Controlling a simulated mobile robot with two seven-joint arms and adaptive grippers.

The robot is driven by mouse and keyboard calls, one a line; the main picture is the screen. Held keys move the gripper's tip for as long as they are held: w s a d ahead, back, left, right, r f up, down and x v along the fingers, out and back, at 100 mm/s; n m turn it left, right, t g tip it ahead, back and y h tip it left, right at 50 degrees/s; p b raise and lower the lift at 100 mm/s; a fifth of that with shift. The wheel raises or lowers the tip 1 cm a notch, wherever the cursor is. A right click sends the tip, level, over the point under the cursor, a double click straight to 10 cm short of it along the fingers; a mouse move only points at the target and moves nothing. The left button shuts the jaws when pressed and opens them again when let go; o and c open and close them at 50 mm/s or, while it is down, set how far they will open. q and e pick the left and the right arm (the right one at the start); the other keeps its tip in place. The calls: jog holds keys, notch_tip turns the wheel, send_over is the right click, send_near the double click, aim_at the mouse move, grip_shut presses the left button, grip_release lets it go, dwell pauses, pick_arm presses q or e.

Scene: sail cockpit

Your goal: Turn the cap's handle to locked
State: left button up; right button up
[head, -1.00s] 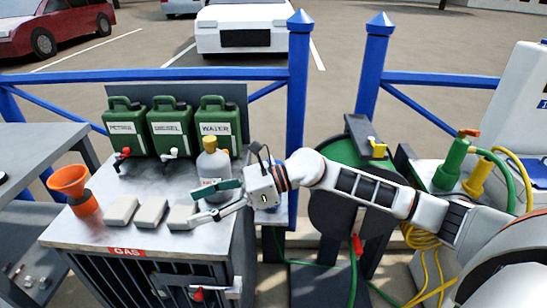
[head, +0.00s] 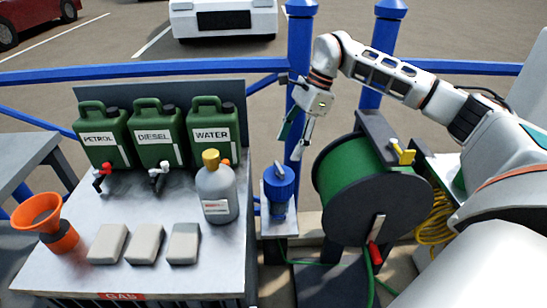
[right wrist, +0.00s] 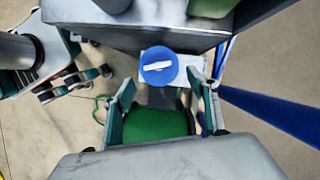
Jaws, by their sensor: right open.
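The round blue cap (head: 279,182) sits on top of a blue fitting on a small pale stand between the cabinet and the hose reel. In the right wrist view the cap (right wrist: 146,76) shows from above, with a white bar handle (right wrist: 158,66) across it, nearly level and tilted slightly. My right gripper (head: 293,145) is open and empty above the cap, pointing down, not touching it. In the right wrist view its fingers (right wrist: 163,95) stand apart below the cap. What looks like my left gripper (right wrist: 75,87) shows at the left there, its opening unclear.
The green hose reel (head: 348,185) stands close to the right of the cap. On the cabinet top (head: 150,218) are a grey bottle (head: 217,190), green jerrycans (head: 213,135), an orange funnel (head: 45,222) and pale blocks (head: 145,243). Blue posts (head: 300,45) and rails stand behind.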

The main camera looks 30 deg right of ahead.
aim_at(280, 166)
jog(key=x, duration=0.4)
jog(key=shift+s+b, duration=0.35)
jog(key=x, duration=0.3)
jog(key=shift+w+r, duration=0.1)
pick_arm(q)
jog(key=shift+s+f, duration=0.5)
jog(key=shift+s, duration=0.05)
pick_arm(e)
jog(key=shift+a+f, duration=0.15)
jog(key=shift+f, duration=0.1)
pick_arm(q)
jog(key=shift+f, duration=0.1)
pick_arm(e)
jog(key=c, duration=1.1)
